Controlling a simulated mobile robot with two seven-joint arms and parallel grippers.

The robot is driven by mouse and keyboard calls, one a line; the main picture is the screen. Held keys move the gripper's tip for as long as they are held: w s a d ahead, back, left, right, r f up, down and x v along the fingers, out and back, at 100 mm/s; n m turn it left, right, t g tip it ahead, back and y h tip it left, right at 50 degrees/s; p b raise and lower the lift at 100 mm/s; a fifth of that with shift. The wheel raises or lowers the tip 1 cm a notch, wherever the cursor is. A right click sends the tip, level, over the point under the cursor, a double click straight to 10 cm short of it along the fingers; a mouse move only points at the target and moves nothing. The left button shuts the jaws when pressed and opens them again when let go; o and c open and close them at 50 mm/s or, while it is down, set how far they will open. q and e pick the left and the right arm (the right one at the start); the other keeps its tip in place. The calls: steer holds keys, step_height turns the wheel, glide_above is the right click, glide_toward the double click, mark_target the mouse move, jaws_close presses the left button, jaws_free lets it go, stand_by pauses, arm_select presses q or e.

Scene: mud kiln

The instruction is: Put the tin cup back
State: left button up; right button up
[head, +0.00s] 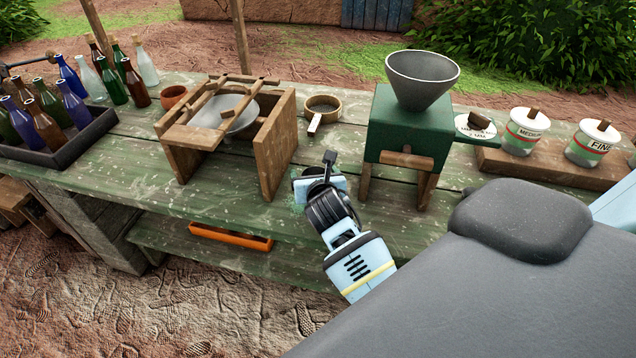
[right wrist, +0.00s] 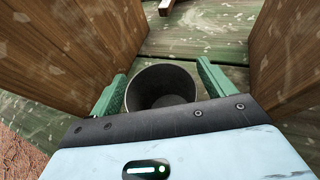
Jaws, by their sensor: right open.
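In the right wrist view a round grey cup (right wrist: 162,84), seen from above into its open mouth, stands between the two green fingers of my right gripper (right wrist: 160,92). The fingers are apart, one on each side of the cup; I cannot tell whether they touch it. In the head view my right gripper (head: 308,186) is low over the front of the green table, just right of the wooden stand (head: 275,150). The cup cannot be made out in the head view. My left gripper is not in view.
Brown wooden panels (right wrist: 75,55) rise close on both sides in the right wrist view. The green table (head: 110,185) holds a dark bottle crate (head: 62,155), a round sieve (head: 322,104) with a handle, a green grinder (head: 400,130) and labelled tubs (head: 523,140). An orange tray (head: 230,238) is below.

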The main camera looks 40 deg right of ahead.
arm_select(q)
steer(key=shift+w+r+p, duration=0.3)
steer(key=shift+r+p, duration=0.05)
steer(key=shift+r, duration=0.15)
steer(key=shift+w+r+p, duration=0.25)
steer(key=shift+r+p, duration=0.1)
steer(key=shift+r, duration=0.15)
arm_select(e)
steer(key=v, duration=1.2)
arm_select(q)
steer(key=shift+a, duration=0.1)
arm_select(e)
steer(key=shift+f, duration=0.15)
